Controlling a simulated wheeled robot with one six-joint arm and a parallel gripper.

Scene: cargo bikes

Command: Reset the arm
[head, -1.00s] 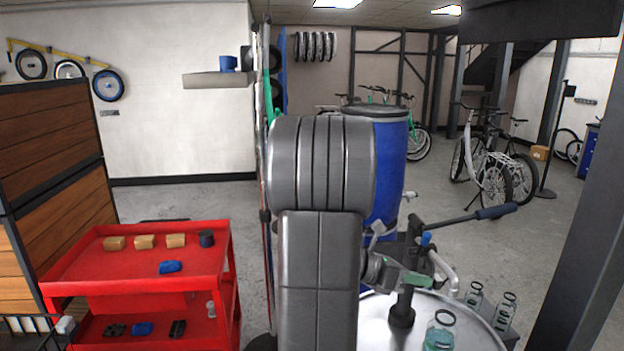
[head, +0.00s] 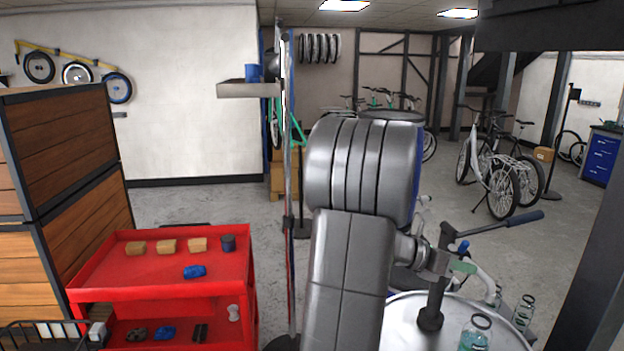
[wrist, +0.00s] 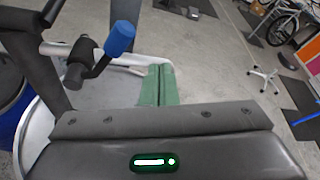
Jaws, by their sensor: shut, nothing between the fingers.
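My gripper (wrist: 156,86) has green fingers that lie together with nothing between them in the wrist view. In the head view my arm's grey links fill the middle, and a green part of my gripper (head: 463,267) shows to their right, over a round metal table (head: 405,318). In the wrist view a dark stand with a blue-tipped lever (wrist: 118,40) is just left of the fingers. The stand, with its long-handled bar (head: 510,219), also shows in the head view, close to my gripper. I cannot tell whether they touch.
A red cart (head: 165,293) at lower left carries several small brown blocks, a dark cup (head: 228,242) and a blue item (head: 194,271). Glass bottles (head: 474,334) stand at the round table's right. A blue barrel (head: 417,190) is behind my arm. Bikes (head: 490,170) stand farther back.

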